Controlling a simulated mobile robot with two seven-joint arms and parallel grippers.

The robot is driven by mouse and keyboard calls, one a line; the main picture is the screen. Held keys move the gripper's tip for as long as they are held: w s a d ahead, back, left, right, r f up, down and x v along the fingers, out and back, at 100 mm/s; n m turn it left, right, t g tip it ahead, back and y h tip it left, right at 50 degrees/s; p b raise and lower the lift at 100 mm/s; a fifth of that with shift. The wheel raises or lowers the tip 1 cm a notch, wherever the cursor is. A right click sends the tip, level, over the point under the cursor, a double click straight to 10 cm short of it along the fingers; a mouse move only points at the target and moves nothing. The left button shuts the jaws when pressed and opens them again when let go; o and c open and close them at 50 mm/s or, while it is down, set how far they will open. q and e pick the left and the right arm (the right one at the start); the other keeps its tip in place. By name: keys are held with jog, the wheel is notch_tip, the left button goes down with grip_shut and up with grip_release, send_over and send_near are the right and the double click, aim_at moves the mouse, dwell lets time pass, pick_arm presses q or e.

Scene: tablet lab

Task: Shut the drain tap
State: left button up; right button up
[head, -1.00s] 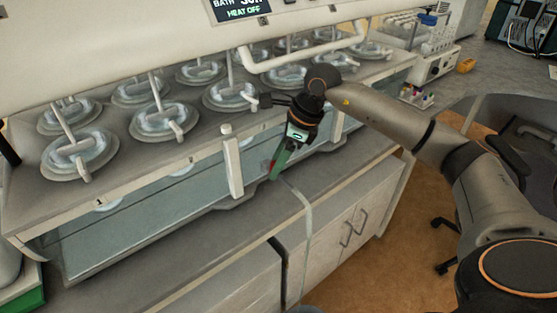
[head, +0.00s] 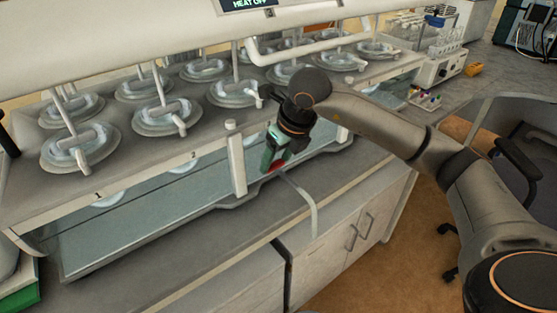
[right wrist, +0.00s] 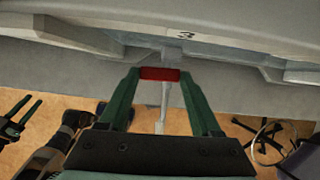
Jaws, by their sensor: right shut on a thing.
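The drain tap's red handle (head: 276,168) sits at the front lower edge of the water bath (head: 130,223), near the label 3 side. It also shows in the right wrist view (right wrist: 160,74), lying crosswise between the two green fingers. My right gripper (head: 275,160) points down and is shut on this handle. Below the handle a pale spout or hose (right wrist: 163,105) hangs down. The tap's body is mostly hidden by the gripper. At the left edge of the right wrist view a dark green, pronged part looks like my left gripper (right wrist: 15,122); its jaws are unclear.
A white upright post (head: 237,160) stands at the bath front, left of my gripper. Glass vessels with lids (head: 165,118) line the bath top. A pale hose (head: 303,200) runs over the bench edge above the cabinets (head: 335,238). A chair (head: 515,160) stands at the right.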

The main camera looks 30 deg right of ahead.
jog(key=shift+m, duration=0.4)
jog(key=o, duration=1.4)
jog(key=v, duration=0.2)
jog(key=shift+r+b, duration=0.35)
jog(key=shift+b, duration=0.05)
jog(key=s+b, duration=0.1)
jog(key=s, duration=0.3)
jog(key=s+b, duration=0.1)
jog(key=s, duration=0.3)
jog(key=s+b, duration=0.1)
jog(key=s, duration=0.3)
jog(key=shift+s+d+r, duration=0.15)
jog(key=shift+d, duration=0.15)
